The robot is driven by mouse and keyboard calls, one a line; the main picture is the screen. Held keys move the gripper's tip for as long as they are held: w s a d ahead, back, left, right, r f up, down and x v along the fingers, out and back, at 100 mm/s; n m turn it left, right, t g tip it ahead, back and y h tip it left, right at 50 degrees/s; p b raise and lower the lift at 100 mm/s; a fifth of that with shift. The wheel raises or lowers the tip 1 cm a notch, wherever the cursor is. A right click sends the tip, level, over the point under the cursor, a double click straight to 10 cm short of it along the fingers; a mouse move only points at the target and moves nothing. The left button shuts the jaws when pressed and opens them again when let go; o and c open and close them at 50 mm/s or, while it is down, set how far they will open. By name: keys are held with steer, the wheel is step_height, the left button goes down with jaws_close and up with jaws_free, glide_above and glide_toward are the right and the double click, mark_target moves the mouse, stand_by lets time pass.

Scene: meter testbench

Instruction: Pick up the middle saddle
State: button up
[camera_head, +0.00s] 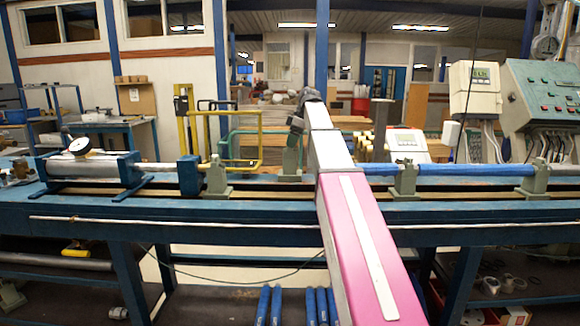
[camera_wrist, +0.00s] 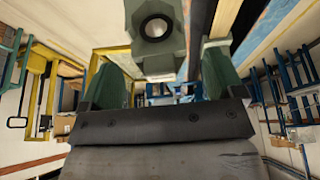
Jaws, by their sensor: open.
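The middle saddle (camera_head: 290,166) is a grey-green block on the bench rail, just left of my arm. In the wrist view a grey-green saddle (camera_wrist: 155,52) with a round light-centred hole shows at the top centre, lined up with the gap between my fingers. My gripper (camera_head: 295,130) is at the top of this saddle in the head view. In the wrist view my gripper (camera_wrist: 163,72) is open, with a green finger on each side of the saddle. I see no clear contact, and cannot tell how deep the saddle sits between the fingers.
Other saddles stand on the blue bench (camera_head: 90,208): one to the left (camera_head: 216,180), one right of my arm (camera_head: 405,180), one far right (camera_head: 536,180). A blue pipe (camera_head: 470,170) lies across the right saddles. A dial gauge (camera_head: 79,147) stands at left.

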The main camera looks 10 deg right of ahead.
mark_target(290, 160)
steer(key=x, duration=0.3)
steer(key=shift+a+f, duration=0.2)
steer(key=shift+f, duration=0.05)
jaws_close()
